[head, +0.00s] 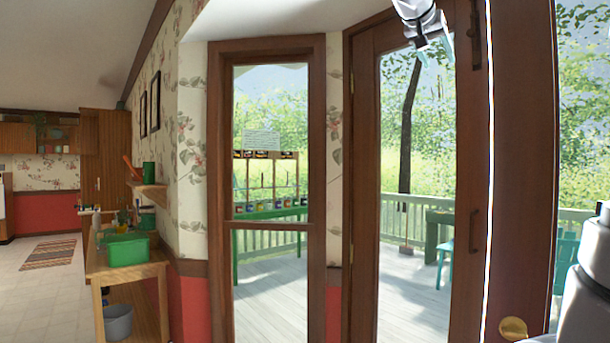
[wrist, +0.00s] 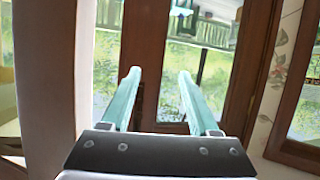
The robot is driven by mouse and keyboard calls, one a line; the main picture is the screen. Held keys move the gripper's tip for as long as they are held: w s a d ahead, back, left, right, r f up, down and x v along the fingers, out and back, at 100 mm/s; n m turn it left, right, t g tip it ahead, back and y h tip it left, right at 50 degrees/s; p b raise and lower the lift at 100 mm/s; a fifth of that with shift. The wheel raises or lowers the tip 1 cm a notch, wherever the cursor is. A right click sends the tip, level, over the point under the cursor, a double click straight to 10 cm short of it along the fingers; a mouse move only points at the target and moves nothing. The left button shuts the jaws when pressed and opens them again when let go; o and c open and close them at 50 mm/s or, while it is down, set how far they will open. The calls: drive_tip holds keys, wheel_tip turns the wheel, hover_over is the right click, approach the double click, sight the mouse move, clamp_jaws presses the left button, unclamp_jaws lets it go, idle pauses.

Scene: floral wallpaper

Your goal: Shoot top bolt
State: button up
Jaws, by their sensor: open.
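The top bolt (head: 475,38) is a dark upright metal fitting high on the right stile of the brown glass-paned door (head: 466,150), at the upper edge of the head view. My gripper (head: 432,46) reaches in from the top, just left of the bolt in the picture. I cannot tell how far apart they are in depth. In the wrist view my gripper (wrist: 158,76) has its two teal fingers spread with nothing between them. Dark brown door wood shows beyond the fingers; I cannot make out the bolt there.
A dark pull handle (head: 475,230) sits lower on the same stile. A brass knob (head: 513,328) is on the brown panel at right. A narrow window (head: 218,150) stands to the left. A wooden cart (head: 128,270) holds a green basin (head: 127,250). Open floor lies at far left.

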drive_tip(key=s+a+f+n+g+y, duration=0.1)
drive_tip(key=s+f, duration=0.5)
drive_tip(key=f, duration=0.6)
drive_tip(key=s+a+f+n+g+y, duration=0.1)
drive_tip(key=s+a+f+y, duration=0.3)
drive_tip(key=f, duration=0.8)
drive_tip(key=s+a+f+n+g+y, duration=0.1)
drive_tip(key=s+a+f+y, duration=0.1)
drive_tip(key=s+f+y, duration=0.3)
drive_tip(key=s+f, duration=0.3)
drive_tip(key=f, duration=0.4)
drive_tip(key=shift+s+a+y, duration=0.3)
drive_tip(key=shift+y, duration=0.1)
